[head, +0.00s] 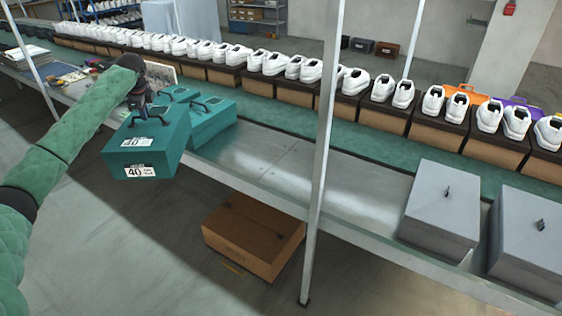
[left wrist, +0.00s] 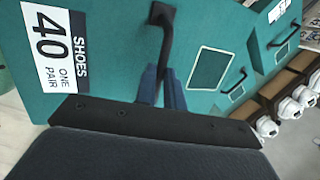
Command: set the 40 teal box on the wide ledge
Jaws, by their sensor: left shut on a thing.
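The 40 teal box (head: 145,152) hangs upright from my left gripper (head: 139,103), which is shut on its black top handle. Its white labels face the front. In the left wrist view, the box (left wrist: 110,75) fills the upper left with its "40" label, and the blue fingers (left wrist: 163,88) close on the handle (left wrist: 165,38). In the head view the box overlaps the front edge of the wide metal ledge (head: 285,165); its exact height above the ledge is unclear. My right gripper is not in view.
Other teal boxes (head: 213,122) stand on the ledge just behind the held one. Grey boxes (head: 440,205) stand at its right end; the ledge between is bare around a metal post (head: 322,150). A cardboard box (head: 252,240) is on the floor. White shoes on brown boxes line the green belt.

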